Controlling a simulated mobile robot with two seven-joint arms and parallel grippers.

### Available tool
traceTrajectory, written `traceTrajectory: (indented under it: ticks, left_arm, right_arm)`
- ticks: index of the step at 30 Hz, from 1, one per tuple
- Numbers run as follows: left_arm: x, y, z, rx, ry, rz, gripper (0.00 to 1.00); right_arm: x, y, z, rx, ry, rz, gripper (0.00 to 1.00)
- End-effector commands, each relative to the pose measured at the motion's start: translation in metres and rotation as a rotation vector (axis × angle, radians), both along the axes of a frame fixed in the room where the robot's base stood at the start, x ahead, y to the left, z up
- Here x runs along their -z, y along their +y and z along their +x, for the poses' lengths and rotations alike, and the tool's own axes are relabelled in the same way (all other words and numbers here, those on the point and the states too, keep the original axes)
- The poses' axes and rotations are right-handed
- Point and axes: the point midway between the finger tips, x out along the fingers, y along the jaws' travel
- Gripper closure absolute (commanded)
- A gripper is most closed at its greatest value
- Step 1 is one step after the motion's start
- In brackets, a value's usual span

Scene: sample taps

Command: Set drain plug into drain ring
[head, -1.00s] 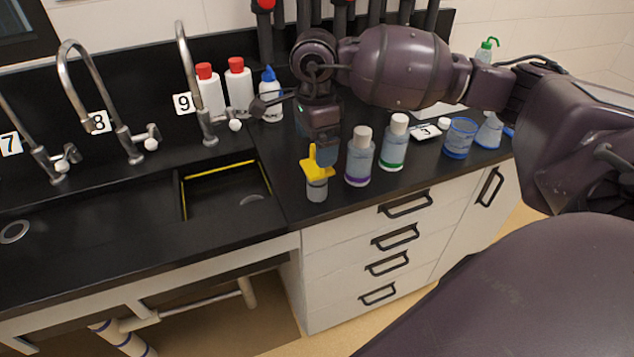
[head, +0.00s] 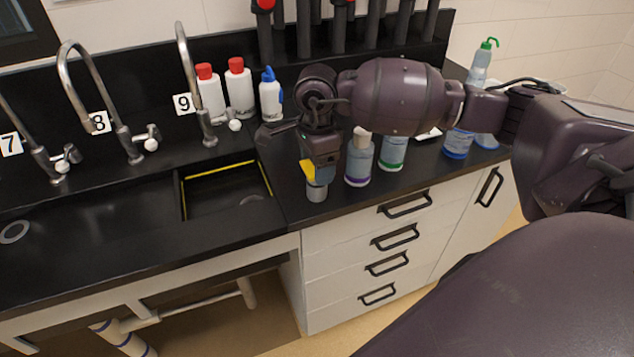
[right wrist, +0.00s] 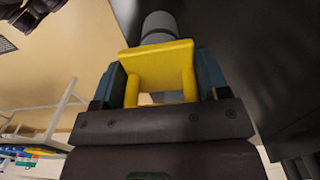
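The drain plug, a grey cylinder (head: 317,192) with a yellow handle, stands at the counter's front edge, right of the sink basin. My right gripper (head: 322,172) is lowered over it, its fingers on either side of the yellow handle and hiding part of it. In the right wrist view the yellow handle (right wrist: 158,68) fills the space between the blue fingertips, the grey body (right wrist: 158,25) beyond. I cannot tell whether the fingers press on it. A round metal drain ring (head: 14,231) lies in the dark surface at far left. My left gripper is not in view.
A yellow-edged sink basin (head: 225,187) lies left of the plug. A purple-banded bottle (head: 359,165) and a green-banded bottle (head: 392,152) stand close on the right. Red-capped bottles (head: 240,88) and tap 9 (head: 207,128) stand behind. The counter left of the basin is clear.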

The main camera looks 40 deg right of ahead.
Motion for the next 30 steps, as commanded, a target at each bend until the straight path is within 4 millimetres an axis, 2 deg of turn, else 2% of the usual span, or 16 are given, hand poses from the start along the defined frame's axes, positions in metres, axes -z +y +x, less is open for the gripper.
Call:
traceTrajectory:
  ticks: [1,9,10,11,20,26,30]
  left_arm:
    - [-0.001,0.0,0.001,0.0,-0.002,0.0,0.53]
    - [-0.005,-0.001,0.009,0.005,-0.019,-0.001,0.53]
    - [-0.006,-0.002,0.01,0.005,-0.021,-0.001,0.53]
    - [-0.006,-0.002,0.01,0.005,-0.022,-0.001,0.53]
    - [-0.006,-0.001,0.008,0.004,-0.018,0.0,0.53]
    - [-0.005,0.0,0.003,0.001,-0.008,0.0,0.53]
    - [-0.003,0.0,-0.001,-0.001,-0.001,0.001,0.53]
  right_arm:
    - [0.0,0.0,0.0,0.0,0.0,0.0,0.4]
    - [0.0,0.0,0.0,0.0,0.0,0.0,0.81]
    - [-0.001,0.0,0.0,0.0,-0.001,0.0,0.81]
    - [-0.001,0.0,0.0,0.0,-0.001,0.0,0.88]
    - [-0.008,0.0,0.001,0.0,-0.004,-0.001,0.88]
    - [-0.041,0.0,0.001,0.0,-0.007,-0.001,0.88]
    - [-0.077,0.0,0.002,0.0,-0.009,0.0,0.88]
